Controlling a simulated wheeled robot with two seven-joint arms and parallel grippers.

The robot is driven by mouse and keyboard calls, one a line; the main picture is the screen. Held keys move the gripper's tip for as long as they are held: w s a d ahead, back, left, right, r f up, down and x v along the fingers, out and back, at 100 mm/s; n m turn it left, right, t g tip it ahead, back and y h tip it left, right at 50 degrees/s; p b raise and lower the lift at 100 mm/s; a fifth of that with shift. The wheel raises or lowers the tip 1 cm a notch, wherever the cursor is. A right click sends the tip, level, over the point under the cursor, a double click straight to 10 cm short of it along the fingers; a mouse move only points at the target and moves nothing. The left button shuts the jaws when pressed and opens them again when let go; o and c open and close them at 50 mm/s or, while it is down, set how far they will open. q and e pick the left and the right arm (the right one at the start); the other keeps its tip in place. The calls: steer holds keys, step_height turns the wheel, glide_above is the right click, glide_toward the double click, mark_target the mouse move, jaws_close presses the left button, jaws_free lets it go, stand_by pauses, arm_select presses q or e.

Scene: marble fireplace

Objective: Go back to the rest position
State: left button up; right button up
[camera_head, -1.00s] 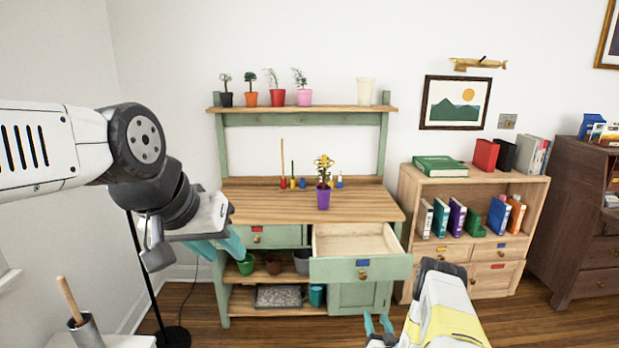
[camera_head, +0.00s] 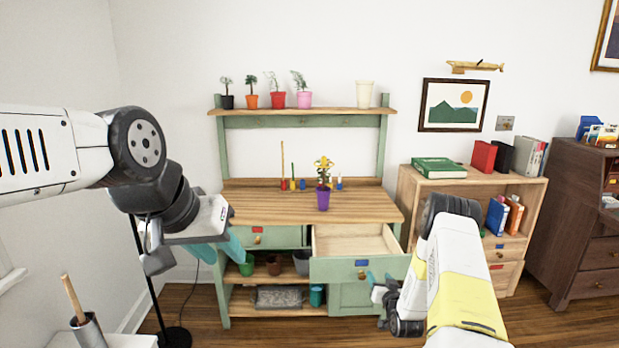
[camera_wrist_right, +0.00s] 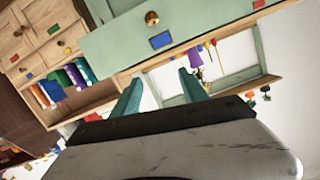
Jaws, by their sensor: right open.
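My right gripper (camera_head: 379,279) is open and empty, in front of the pulled-out green drawer (camera_head: 338,272) of the potting bench. In the right wrist view its two teal fingers (camera_wrist_right: 160,88) stand apart with nothing between them, and the drawer front (camera_wrist_right: 185,28) shows beyond them. My left gripper (camera_head: 222,251) hangs at the left, in front of the bench's left side. Its teal fingers look apart, with nothing seen between them.
The green bench (camera_head: 260,202) carries a purple pot (camera_head: 323,200) with a yellow flower and small tools. A bookcase (camera_head: 408,205) stands to the right, partly hidden by my right arm. A floor lamp (camera_head: 175,337) and a white side table (camera_head: 118,341) are at lower left.

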step_height(320, 180, up, 24)
steer(key=a+n+g, duration=0.1)
steer(key=a+g, duration=0.1)
steer(key=g, duration=0.1)
steer(key=s+a+r+g, duration=0.3)
steer(key=s+r, duration=0.8)
steer(key=s, duration=0.2)
steer(key=s+a+r+g, duration=0.1)
steer(key=s+a+r, duration=0.1)
steer(key=s, duration=1.2)
steer(key=s+a+r+n+g+y, duration=0.1)
steer(key=s+a+r+g, duration=0.1)
steer(key=s, duration=1.2)
steer(key=shift+a+r+g, duration=0.3)
steer(key=shift+a+r, duration=0.35)
